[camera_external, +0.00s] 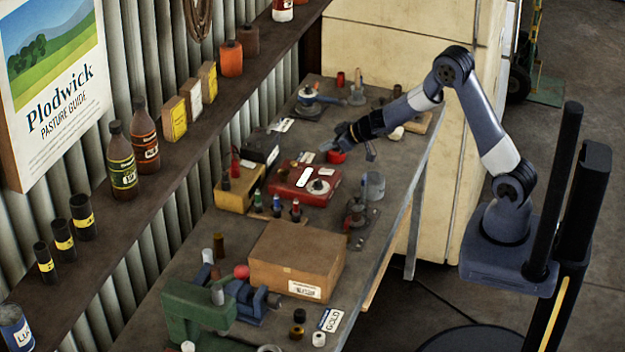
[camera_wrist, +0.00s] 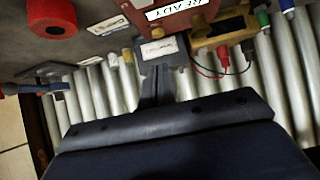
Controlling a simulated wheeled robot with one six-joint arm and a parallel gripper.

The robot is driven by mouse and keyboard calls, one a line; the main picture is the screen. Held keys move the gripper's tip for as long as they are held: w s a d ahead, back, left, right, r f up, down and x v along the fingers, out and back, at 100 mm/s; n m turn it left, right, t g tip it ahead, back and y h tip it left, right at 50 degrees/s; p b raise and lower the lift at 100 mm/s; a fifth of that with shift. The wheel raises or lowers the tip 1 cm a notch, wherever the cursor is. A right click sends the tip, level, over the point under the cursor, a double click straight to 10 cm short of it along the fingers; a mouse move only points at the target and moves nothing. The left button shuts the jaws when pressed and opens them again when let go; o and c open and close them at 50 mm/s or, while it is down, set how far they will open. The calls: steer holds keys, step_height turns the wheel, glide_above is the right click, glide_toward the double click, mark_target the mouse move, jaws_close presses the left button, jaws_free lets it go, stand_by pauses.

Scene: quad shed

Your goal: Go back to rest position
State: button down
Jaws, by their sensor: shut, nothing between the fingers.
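My gripper (camera_external: 334,144) hangs above the far half of the workbench (camera_external: 190,255), at the end of my raised, bent arm. It is shut with nothing in it. A red box (camera_external: 318,189) with a white label and a dial lies on the bench below and to the left of it. In the wrist view, the dark body of my gripper (camera_wrist: 157,95) fills the lower part, and the red box (camera_wrist: 185,14) with a "READY" label is at the top edge. No gap between the fingers can be made out.
A shelf (camera_external: 185,150) with bottles runs along the corrugated wall. A cream cabinet (camera_external: 400,40) stands behind. The floor (camera_external: 440,300) right of the bench is mostly open.

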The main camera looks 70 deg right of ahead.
mark_target(321, 170)
steer(key=shift+s+r, duration=0.9)
steer(key=shift+r, duration=0.3)
steer(key=shift+s+r, duration=0.85)
steer(key=shift+r, duration=0.3)
steer(key=w+f, duration=0.2)
steer(key=f, duration=0.1)
steer(key=w+f+b, duration=0.1)
steer(key=w+f, duration=0.1)
steer(key=f, duration=0.1)
steer(key=w+f+b, duration=0.1)
steer(key=w+f, duration=0.1)
steer(key=f, duration=0.1)
steer(key=shift+f, duration=0.4)
steer(key=shift+s+f+b, duration=0.2)
steer(key=shift+f+b, duration=0.8)
steer(key=shift+b, duration=0.2)
steer(key=shift+r, duration=0.1)
